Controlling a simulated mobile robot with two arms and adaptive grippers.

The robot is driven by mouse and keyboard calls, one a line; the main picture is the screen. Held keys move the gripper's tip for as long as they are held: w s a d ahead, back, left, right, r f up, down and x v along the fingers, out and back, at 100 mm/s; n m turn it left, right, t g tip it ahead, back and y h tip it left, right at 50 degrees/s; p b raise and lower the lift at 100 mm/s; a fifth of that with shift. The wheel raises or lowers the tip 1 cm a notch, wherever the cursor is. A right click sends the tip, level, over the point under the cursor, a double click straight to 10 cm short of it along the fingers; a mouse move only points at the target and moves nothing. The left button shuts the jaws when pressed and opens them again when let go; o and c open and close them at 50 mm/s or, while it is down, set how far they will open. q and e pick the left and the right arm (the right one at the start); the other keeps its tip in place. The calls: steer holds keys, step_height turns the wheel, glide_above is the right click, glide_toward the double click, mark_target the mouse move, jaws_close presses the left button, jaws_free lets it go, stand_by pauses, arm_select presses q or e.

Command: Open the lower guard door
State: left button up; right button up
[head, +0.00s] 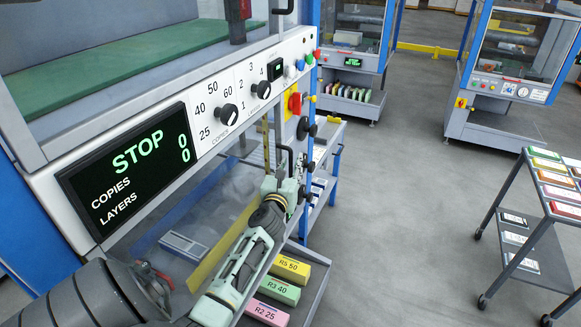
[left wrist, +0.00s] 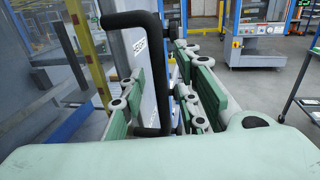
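The lower guard door (head: 222,207) is a see-through panel below the control panel of the near machine, and it looks closed. Its black bar handle (head: 287,153) stands at the door's right side. The handle shows large and upright in the left wrist view (left wrist: 152,70). My left gripper (head: 283,187) is at the handle, with its arm coming from the lower left. In the left wrist view its green-padded fingers (left wrist: 163,95) stand apart on either side of the handle, with a gap on the right. Contact with the left finger is unclear. My right gripper is out of view.
The control panel (head: 205,125) with a STOP display hangs just above my arm. Coloured blocks (head: 280,288) lie on a low shelf beside my forearm. A wheeled cart (head: 530,235) stands at right. The grey floor between is clear.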

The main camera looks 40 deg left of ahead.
arm_select(q)
steer(key=shift+c, duration=0.5)
jaws_close()
steer(key=shift+w+d, duration=0.1)
